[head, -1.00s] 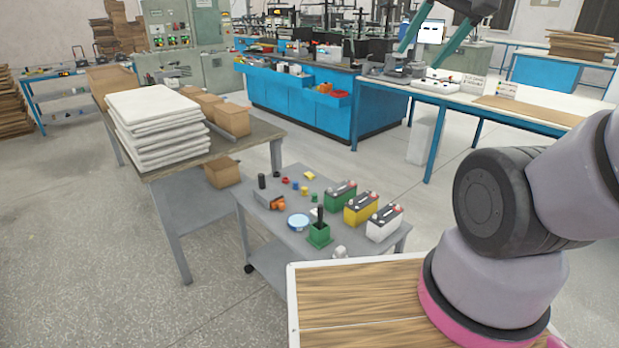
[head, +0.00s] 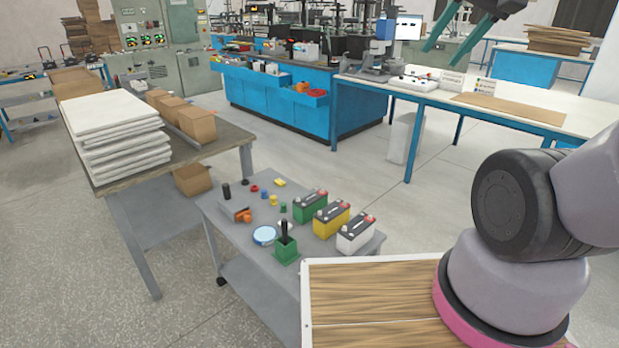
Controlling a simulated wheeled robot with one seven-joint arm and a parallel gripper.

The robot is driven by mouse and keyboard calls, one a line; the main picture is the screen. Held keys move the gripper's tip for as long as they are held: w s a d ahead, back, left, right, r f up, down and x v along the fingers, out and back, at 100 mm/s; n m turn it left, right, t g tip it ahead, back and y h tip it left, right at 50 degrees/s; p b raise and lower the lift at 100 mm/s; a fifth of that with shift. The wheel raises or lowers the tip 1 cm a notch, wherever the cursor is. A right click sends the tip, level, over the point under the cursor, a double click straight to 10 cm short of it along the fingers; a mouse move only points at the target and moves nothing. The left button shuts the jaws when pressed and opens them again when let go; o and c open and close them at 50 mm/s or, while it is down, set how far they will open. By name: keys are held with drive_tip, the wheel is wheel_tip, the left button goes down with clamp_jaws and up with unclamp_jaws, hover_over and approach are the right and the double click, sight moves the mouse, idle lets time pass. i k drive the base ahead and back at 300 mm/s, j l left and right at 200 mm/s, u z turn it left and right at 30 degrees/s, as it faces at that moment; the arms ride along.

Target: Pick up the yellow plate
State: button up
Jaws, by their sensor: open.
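A small flat yellow piece (head: 280,182), which looks like the yellow plate, lies at the far edge of the grey cart top (head: 327,253). My gripper (head: 444,56) shows at the upper right of the head view, with its two teal fingers apart and nothing seen between them. It is held up in the air, well away from the yellow piece. A yellow battery (head: 331,220) stands on the cart between a green battery (head: 310,205) and a white battery (head: 355,235).
A green holder with a black upright (head: 286,249), a blue-white round item (head: 264,235) and small coloured pieces share the cart. A table with stacked white sheets (head: 115,125) stands to the left. A white-topped bench (head: 545,112) stands behind at right.

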sight(280, 183)
drive_tip(key=i+l+z, duration=1.15)
drive_tip(key=i+z, duration=0.3)
drive_tip(key=i, duration=0.5)
drive_tip(key=i+l+u, duration=0.15)
drive_tip(key=i, duration=0.35)
drive_tip(key=i+l, duration=0.1)
drive_tip(key=i, duration=0.45)
drive_tip(key=i+j+u, duration=0.1)
drive_tip(key=u, duration=0.3)
drive_tip(key=i+u, duration=0.6)
drive_tip(key=u, duration=0.2)
drive_tip(key=i+l+u, duration=0.15)
drive_tip(key=u, duration=0.25)
drive_tip(key=i+j+u, duration=0.15)
drive_tip(key=u, duration=0.25)
drive_tip(key=i+u, duration=0.6)
drive_tip(key=u, duration=0.15)
drive_tip(key=i+j+u, duration=0.1)
drive_tip(key=i+j, duration=0.5)
drive_tip(key=i, duration=0.15)
